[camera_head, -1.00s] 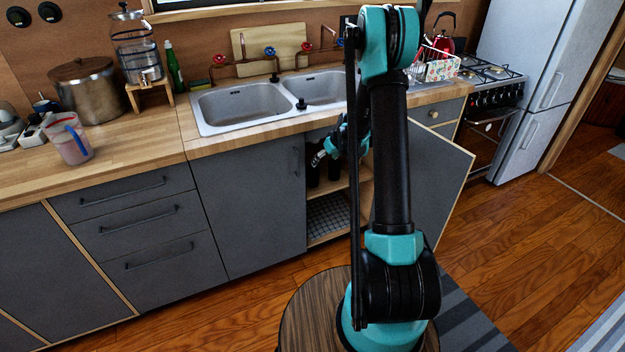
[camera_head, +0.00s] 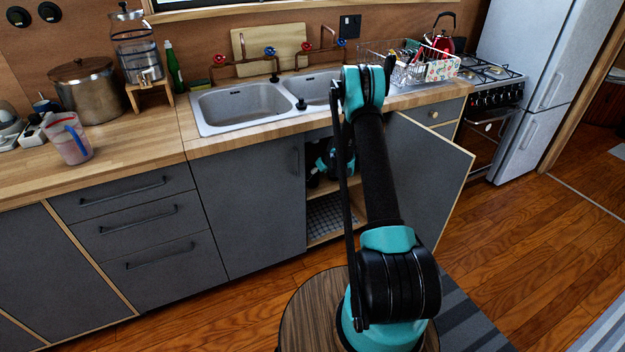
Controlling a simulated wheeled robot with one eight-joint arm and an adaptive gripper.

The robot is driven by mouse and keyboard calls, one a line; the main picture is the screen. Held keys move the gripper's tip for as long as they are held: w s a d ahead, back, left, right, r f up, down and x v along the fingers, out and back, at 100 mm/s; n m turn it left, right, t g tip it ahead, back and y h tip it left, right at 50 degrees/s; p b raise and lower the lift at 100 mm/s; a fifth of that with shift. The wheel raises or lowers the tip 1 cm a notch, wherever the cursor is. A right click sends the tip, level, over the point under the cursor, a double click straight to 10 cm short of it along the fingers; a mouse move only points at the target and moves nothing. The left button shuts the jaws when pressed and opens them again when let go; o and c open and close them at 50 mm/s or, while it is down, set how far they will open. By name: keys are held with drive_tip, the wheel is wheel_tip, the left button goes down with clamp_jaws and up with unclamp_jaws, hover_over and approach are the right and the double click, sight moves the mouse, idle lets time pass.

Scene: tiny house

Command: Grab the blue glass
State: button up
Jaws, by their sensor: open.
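I cannot make out a blue glass anywhere in view. My gripper (camera_head: 323,160) is inside the open cabinet under the sink, at its upper shelf, and is open. It shows only as a small dark and teal shape, with its fingertips mostly hidden by the cabinet front and shadow. I cannot see anything between the fingers. My arm hides much of the cabinet's inside.
The open cabinet door (camera_head: 428,180) stands to the right of my arm. The lower shelf (camera_head: 331,215) has a grid mat. Above are the double sink (camera_head: 243,104) and a dish rack (camera_head: 400,68). A closed grey door (camera_head: 248,205) borders the opening on the left.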

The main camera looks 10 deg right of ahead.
sight(312, 178)
drive_tip(key=shift+x, duration=1.2)
drive_tip(key=shift+w+d+x, duration=0.15)
drive_tip(key=shift+x, duration=1.15)
drive_tip(key=shift+w+d+x, duration=0.1)
drive_tip(key=shift+x, duration=1.25)
drive_tip(key=shift+r, duration=0.1)
drive_tip(key=c, duration=1.4)
drive_tip(key=shift+c, duration=0.2)
drive_tip(key=shift+r, duration=0.1)
